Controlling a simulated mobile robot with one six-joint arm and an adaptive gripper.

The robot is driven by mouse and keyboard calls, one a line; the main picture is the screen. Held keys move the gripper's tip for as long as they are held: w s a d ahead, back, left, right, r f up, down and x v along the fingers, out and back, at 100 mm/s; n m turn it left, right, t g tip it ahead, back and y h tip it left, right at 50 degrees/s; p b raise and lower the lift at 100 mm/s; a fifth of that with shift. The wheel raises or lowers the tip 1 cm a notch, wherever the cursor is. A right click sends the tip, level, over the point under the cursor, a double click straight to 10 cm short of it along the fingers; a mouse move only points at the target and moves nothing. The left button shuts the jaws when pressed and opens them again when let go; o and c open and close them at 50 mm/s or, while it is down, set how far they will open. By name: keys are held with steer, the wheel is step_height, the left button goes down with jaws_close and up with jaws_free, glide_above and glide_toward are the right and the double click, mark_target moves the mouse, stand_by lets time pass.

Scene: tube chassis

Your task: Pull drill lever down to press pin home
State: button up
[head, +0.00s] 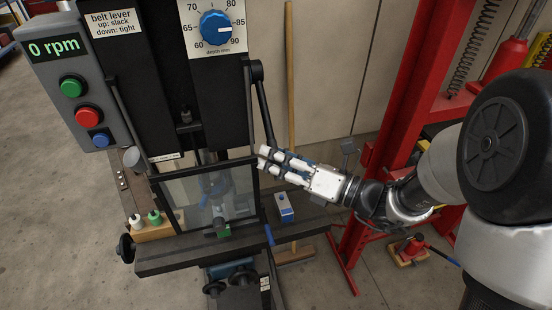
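The drill press stands at the centre left. A black lever (263,105) on its right side runs from a round end near the depth dial down toward my gripper. My gripper (264,158) comes in from the right, with its fingertips pointing left at the lower end of that lever and the top right corner of the clear guard (199,212). The fingers look spread a little, but I cannot tell whether the lever end is between them. Behind the guard, a small green part (222,231) sits low on the table area; a pin cannot be made out.
The depth dial (216,27) points between 85 and 90. The speed display (54,48) reads 0 rpm, above green, red and blue buttons. A small blue and white box (284,207) sits on the drill table (160,260). A red press frame (395,130) stands on the right.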

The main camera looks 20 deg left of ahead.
steer(key=v, duration=1.2)
steer(key=shift+r, duration=0.1)
